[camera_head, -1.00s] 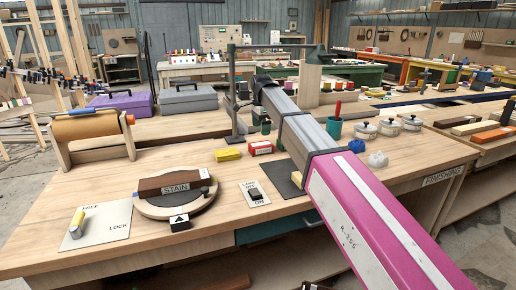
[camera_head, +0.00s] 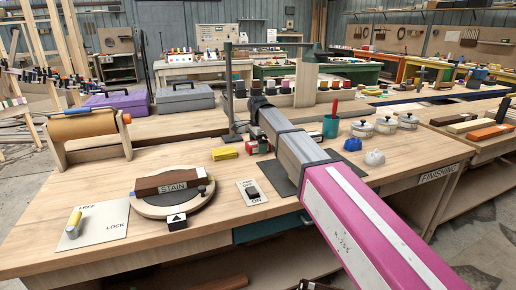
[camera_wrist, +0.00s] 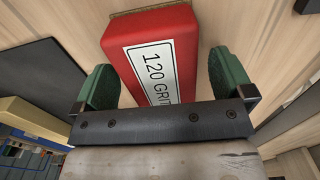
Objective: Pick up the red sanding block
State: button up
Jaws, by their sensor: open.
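In the head view the block (camera_head: 254,147) shows in part beside the end of my arm. My gripper is largely hidden there behind the arm.
A yellow block (camera_head: 225,153) lies just left of the red one. A teal cup (camera_head: 331,126), white jars (camera_head: 361,130) and blue and white lumps (camera_head: 352,144) stand to the right. A turntable with a STAIN block (camera_head: 173,187) and a switch plate (camera_head: 251,192) are nearer.

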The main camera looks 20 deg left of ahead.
aim_at(256, 142)
jog(key=c, duration=1.1)
jog(key=shift+r, duration=0.1)
jog(key=shift+r, duration=0.5)
jog(key=r, duration=0.1)
jog(key=a+r, duration=0.1)
jog(key=r, duration=0.1)
jog(key=shift+s+r, duration=0.1)
jog(key=shift+r, duration=0.15)
jog(key=s+a+r, duration=0.1)
jog(key=a+r, duration=0.1)
jog(key=a, duration=0.1)
jog(key=s+a+r, duration=0.2)
jog(key=a, duration=0.1)
jog(key=s+a+r, duration=0.1)
jog(key=a+r, duration=0.1)
jog(key=a, duration=0.1)
jog(key=shift+s+a+r, duration=0.15)
jog(key=shift+s+a, duration=0.1)
jog(key=shift+s, duration=0.15)
